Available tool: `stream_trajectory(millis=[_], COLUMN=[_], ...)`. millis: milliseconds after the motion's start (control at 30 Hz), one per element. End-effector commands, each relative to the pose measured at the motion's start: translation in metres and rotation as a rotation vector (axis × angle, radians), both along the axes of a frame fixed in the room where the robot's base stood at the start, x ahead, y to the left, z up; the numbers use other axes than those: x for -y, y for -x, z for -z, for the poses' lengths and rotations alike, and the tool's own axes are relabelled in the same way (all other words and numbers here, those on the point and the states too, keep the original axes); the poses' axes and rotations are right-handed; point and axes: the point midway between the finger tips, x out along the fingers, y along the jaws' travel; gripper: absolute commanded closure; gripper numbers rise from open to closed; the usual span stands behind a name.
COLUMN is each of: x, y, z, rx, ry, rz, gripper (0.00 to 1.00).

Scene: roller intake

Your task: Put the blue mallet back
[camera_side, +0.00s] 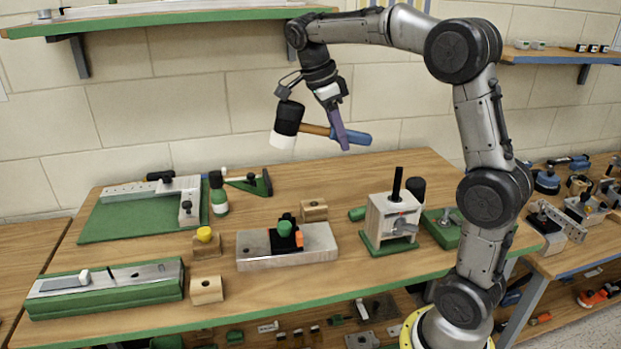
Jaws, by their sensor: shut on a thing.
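The blue mallet (362,138) has a black head with a white lower face, a wooden handle and a blue grip. My gripper (341,135) is shut on its handle near where the wood meets the blue grip. It holds the mallet in the air above the back of the wooden bench (150,270), in front of the block wall. The head hangs to the left and the blue grip points right. The handle is nearly level, tilted slightly down to the right. The far finger is partly hidden.
A green-edged shelf (190,17) hangs above left. Another bench with tools (560,220) is at right.

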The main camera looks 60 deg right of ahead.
Motion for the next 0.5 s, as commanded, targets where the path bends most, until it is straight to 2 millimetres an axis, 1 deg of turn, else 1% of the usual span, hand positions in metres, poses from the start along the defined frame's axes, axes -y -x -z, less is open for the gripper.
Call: stream_trajectory(millis=[133,233,367,467,500], x=[0.001,-0.007,-0.039,-0.067,-0.079], y=[0.001,0.003,0.004,0.005,0.007], z=[0.004,0.018,0.043,0.062,0.070], rx=[-0.031,-0.056,-0.089,-0.108,-0.116], ry=[0.027,0.044,0.066,0.084,0.092], rz=[0.093,0.158,0.190,0.179,0.166], gripper=[1.00,1.00,1.00,1.00,1.00])
